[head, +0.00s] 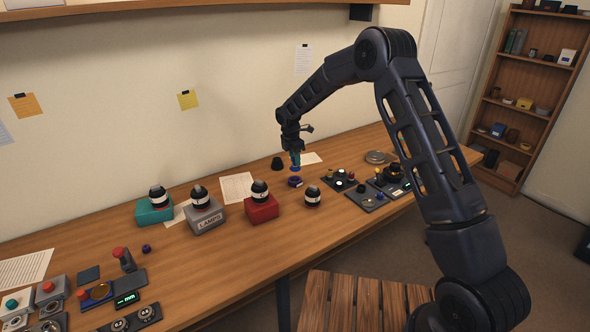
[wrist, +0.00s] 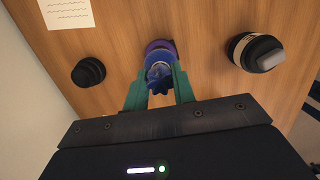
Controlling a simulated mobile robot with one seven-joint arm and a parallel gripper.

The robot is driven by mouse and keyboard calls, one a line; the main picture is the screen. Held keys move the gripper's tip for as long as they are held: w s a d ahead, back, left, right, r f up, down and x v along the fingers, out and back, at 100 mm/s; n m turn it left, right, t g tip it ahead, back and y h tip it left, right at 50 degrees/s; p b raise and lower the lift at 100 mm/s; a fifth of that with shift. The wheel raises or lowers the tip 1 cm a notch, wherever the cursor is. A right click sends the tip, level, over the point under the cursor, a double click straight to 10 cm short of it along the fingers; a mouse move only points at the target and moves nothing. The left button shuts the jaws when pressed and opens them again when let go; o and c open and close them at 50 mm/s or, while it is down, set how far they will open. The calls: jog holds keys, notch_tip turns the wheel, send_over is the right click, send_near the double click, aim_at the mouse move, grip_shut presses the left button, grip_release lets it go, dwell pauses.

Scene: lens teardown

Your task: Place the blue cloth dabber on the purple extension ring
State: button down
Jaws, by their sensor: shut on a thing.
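My gripper (head: 295,159) points down over the desk, its teal fingers shut on the blue cloth dabber (head: 295,169). In the wrist view the dabber (wrist: 158,76) sits between the fingertips (wrist: 158,88), its gathered blue cloth towards the camera. The purple extension ring (head: 295,182) lies on the desk just below the dabber, with a small gap showing in the head view. In the wrist view the ring (wrist: 160,46) is partly hidden behind the dabber; only its far edge shows.
A black knob-like piece (head: 277,163) stands behind the ring, and a black lens with a white band (head: 312,196) stands in front. A red box (head: 262,207) with a lens on top is to the left. Dark trays of parts (head: 366,197) lie to the right. Bare wood surrounds the ring.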

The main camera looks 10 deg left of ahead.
aim_at(295, 168)
jog(key=shift+f, duration=2.5)
jog(key=shift+f, duration=0.15)
jog(key=c, duration=1.2)
grip_release()
jog(key=shift+o, duration=0.2)
